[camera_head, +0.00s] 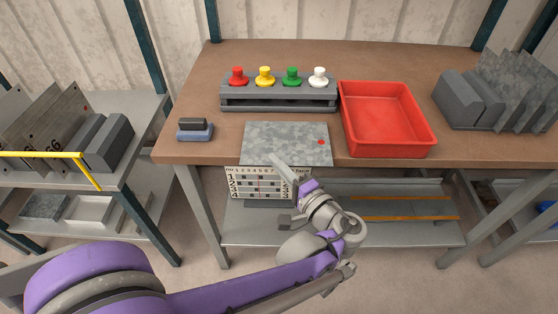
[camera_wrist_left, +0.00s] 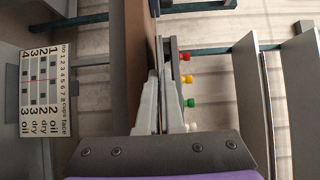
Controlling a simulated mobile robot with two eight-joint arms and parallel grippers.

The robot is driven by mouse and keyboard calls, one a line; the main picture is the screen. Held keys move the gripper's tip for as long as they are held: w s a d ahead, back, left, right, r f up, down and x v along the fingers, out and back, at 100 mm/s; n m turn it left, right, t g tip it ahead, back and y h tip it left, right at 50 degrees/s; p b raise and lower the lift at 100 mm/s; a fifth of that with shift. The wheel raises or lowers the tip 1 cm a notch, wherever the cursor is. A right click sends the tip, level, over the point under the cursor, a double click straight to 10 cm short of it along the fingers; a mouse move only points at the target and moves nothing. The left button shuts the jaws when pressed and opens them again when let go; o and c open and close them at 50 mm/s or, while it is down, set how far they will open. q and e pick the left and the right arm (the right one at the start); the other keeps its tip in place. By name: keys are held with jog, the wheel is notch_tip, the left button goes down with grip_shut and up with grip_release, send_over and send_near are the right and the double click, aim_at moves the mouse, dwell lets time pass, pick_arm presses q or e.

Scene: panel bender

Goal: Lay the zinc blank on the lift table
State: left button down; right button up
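A mottled grey zinc sheet (camera_head: 285,140) with a red dot near its right end lies level at the front edge of the brown bench. In the wrist view it shows edge-on as a thin strip (camera_wrist_left: 158,50). My left gripper (camera_head: 281,164) is at its front edge, and the wrist view shows the two fingers (camera_wrist_left: 160,105) close on either side of the strip. I cannot tell whether the sheet touches the bench top. My right gripper is not in view. I cannot pick out a lift table with certainty.
A red tray (camera_head: 388,112) stands right of the sheet. A grey block with coloured knobs (camera_head: 278,96) is behind it, and a small blue-grey block (camera_head: 195,130) is left. A number card (camera_head: 262,184) hangs below the bench front (camera_head: 390,162). Racks of plates stand at both sides.

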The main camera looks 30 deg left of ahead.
pick_arm(q)
jog(key=s+d+r+p, duration=0.1)
jog(key=s+r+p, duration=0.1)
jog(key=r+p, duration=0.3)
jog(key=s+d+r+p, duration=0.1)
jog(key=r+p, duration=0.4)
jog(key=r, duration=0.6)
jog(key=shift+s+d+r, duration=0.3)
jog(key=shift+s+r, duration=0.05)
jog(key=shift+s, duration=0.3)
